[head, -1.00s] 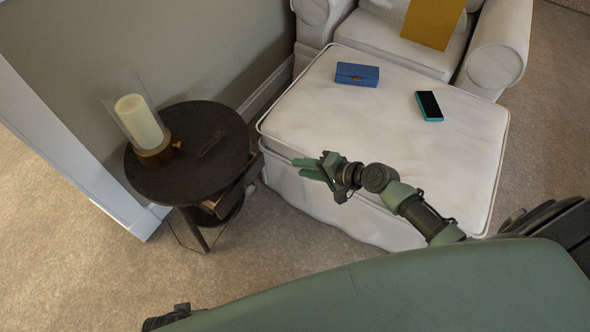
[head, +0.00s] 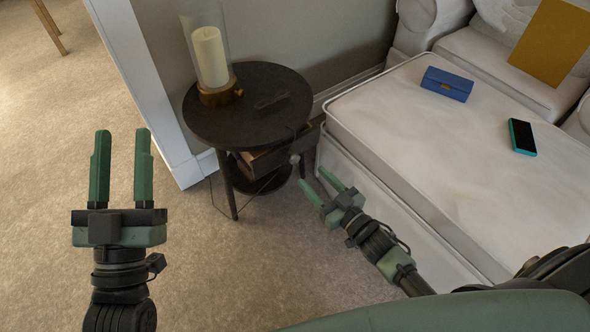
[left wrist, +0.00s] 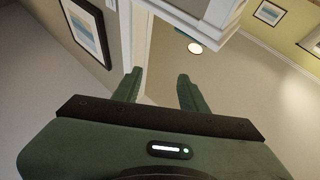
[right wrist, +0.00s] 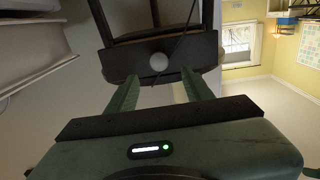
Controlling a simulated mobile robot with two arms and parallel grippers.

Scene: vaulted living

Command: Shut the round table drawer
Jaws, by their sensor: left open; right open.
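The dark round table (head: 215,122) stands against the wall in the head view. Its drawer (head: 275,157) is pulled out under the top, on the side facing the ottoman, and its inside shows. The drawer front with a pale round knob (right wrist: 159,62) is in the right wrist view, beyond and between the fingertips. My right gripper (head: 324,188) is open and empty, in front of and a little below the drawer; I see no contact. My left gripper (head: 121,138) is open and empty, raised over the carpet left of the table.
A candle in a glass cylinder (head: 210,58) and a thin dark item (head: 272,101) are on the tabletop. The white ottoman (head: 420,140) stands close to the right, bearing a blue box (head: 447,84) and a phone (head: 522,137). Carpet in front is clear.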

